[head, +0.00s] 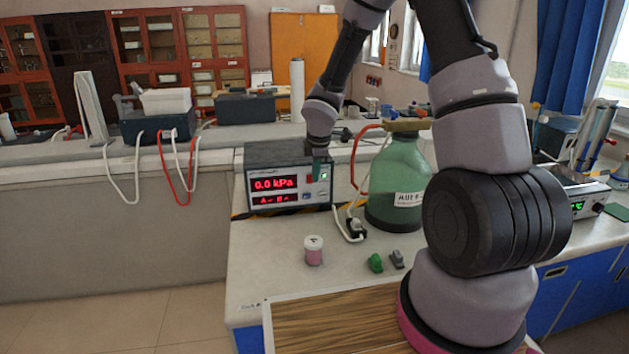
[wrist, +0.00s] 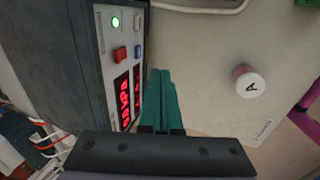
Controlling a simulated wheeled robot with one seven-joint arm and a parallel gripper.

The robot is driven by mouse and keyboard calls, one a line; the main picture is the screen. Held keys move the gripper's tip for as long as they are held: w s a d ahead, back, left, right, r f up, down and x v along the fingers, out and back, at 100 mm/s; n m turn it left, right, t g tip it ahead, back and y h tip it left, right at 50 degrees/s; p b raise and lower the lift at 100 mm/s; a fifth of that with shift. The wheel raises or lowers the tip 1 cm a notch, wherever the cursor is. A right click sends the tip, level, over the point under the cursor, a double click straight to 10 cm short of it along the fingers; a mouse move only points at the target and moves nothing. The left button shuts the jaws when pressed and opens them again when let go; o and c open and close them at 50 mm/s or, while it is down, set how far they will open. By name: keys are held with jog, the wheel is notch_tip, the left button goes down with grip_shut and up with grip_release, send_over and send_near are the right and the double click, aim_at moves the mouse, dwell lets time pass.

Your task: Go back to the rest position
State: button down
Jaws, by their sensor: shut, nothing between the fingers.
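My gripper (head: 319,168) is in front of the right side of a grey instrument's panel in the head view. In the wrist view its two teal fingers (wrist: 160,80) lie together with nothing between them, beside the panel. The instrument (head: 287,185) has a red display reading 0.0 kPa, a lit green light and a red button (wrist: 120,54). I cannot tell whether the fingertips touch the panel. My arm rises from the lower right of the head view, up and over to the instrument.
A small pink jar with a white lid (head: 313,250), marked A in the wrist view (wrist: 249,86), stands on the bench. A green piece (head: 375,263) and a grey piece (head: 396,259) lie right of it. A large green bottle (head: 396,180) stands close right of my gripper, with cables nearby.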

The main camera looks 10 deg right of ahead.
jog(key=s+d+r+m+h, duration=0.1)
jog(key=s+d+r+m, duration=0.25)
jog(key=r, duration=0.35)
jog(key=s+d+r+m+t, duration=0.1)
jog(key=s+d+r+m, duration=0.2)
jog(key=r, duration=0.4)
jog(key=s+d+r+m+h, duration=0.1)
jog(key=s+r+m, duration=0.35)
jog(key=r, duration=0.25)
jog(key=s+r+m+t+y, duration=0.1)
jog(key=s+r+m+y, duration=0.1)
jog(key=s+r+m, duration=0.3)
jog(key=s+a+r+m+t+y, duration=0.1)
jog(key=s+r+m, duration=0.4)
jog(key=s, duration=0.7)
jog(key=shift+s+r+m+y, duration=0.3)
jog(key=shift+r+m+y, duration=0.05)
jog(key=shift+m+y, duration=0.25)
